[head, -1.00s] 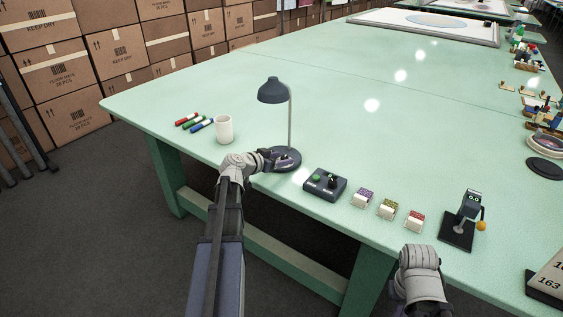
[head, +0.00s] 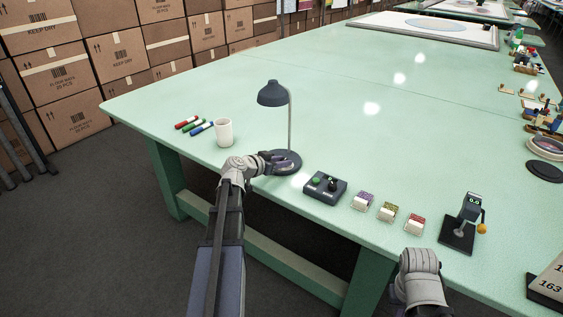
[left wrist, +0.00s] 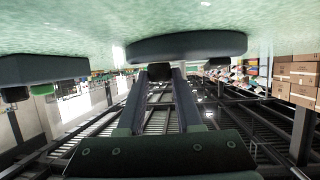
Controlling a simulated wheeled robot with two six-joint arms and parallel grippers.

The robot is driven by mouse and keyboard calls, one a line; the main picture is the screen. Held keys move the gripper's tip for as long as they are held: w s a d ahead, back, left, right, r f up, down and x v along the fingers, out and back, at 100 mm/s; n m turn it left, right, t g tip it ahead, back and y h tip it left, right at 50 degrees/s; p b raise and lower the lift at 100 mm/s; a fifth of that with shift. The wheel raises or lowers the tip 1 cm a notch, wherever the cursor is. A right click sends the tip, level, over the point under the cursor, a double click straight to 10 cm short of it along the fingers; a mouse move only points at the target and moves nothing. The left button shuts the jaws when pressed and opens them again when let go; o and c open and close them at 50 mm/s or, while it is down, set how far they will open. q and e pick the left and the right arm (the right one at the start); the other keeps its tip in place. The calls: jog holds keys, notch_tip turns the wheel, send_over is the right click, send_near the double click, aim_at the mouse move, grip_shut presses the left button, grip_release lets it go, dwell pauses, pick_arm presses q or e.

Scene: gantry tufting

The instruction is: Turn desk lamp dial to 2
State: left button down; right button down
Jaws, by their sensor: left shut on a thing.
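The desk lamp has a dark shade (head: 273,93), a thin grey post and a round dark base (head: 287,169) on the green table near its front edge. My left gripper (head: 288,159) reaches over the front of the base in the head view. In the left wrist view the base (left wrist: 190,45) spans the upper middle, and a small dark dial (left wrist: 159,71) sits between my left fingertips, which are shut on it. The dial's marks and number cannot be read. My right wrist shows at the lower right of the head view; its jaws are hidden.
A white mug (head: 224,132) and several markers (head: 195,126) lie left of the lamp. A dark control box (head: 325,187) with a green button stands close on its right, then small card holders (head: 387,212) and a small figure on a stand (head: 465,218).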

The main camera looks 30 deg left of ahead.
pick_arm(q)
jog(key=shift+w+a+m+h, duration=0.1)
jog(key=shift+a+m+h, duration=0.1)
jog(key=shift+m+h, duration=0.2)
jog(key=shift+d+m+g+h, duration=0.1)
jog(key=shift+m+g+h, duration=0.2)
jog(key=c, duration=0.6)
grip_release()
jog(key=p+v, duration=0.2)
jog(key=v, duration=0.5)
jog(key=shift+p, duration=0.4)
jog(key=shift+s+r, duration=0.15)
jog(key=shift+s, duration=0.3)
